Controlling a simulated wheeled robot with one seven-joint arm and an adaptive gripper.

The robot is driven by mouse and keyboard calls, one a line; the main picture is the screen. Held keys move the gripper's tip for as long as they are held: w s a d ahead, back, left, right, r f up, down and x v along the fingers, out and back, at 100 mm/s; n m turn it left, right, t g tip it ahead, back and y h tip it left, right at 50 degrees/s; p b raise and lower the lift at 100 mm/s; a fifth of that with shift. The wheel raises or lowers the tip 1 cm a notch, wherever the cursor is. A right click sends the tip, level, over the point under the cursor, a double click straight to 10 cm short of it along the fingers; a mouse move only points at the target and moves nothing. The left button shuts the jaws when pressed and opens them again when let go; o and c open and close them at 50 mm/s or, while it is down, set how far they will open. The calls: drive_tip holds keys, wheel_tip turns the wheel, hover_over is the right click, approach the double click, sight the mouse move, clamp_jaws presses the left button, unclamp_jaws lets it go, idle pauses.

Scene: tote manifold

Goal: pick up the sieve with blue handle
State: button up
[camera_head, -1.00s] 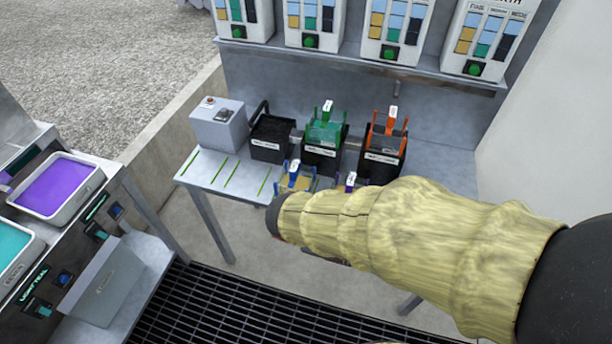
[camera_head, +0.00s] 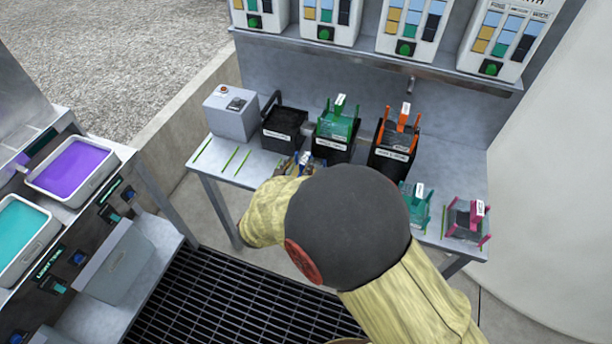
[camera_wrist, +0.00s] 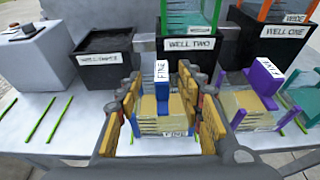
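The sieve with blue handle (camera_wrist: 161,105) stands upright on the bench, its handle tagged FINE and its tan mesh body below. In the head view only a bit of its blue handle (camera_head: 304,160) shows past my arm. My gripper (camera_wrist: 163,112) is open, with one finger on the left and one on the right of this sieve. The sieve sits between the fingers; I cannot tell whether either finger touches it. My arm hides most of the gripper in the head view.
A sieve with purple handle (camera_wrist: 262,80) stands close on the right. Behind are black wells: WELL TWO (camera_wrist: 190,50) with a green sieve, WELL ONE (camera_wrist: 285,45) with an orange one, and another well (camera_wrist: 102,60). Teal (camera_head: 415,203) and magenta (camera_head: 467,220) sieves stand farther right.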

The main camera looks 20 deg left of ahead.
sight(303, 162)
drive_tip(key=b+x, duration=0.1)
drive_tip(key=x, duration=0.1)
drive_tip(key=b+x, duration=0.1)
drive_tip(key=x, duration=0.2)
drive_tip(key=shift+s+d+f, duration=0.15)
drive_tip(key=shift+f, duration=0.25)
drive_tip(key=shift+w, duration=0.4)
drive_tip(key=shift+c, duration=1.4)
clamp_jaws()
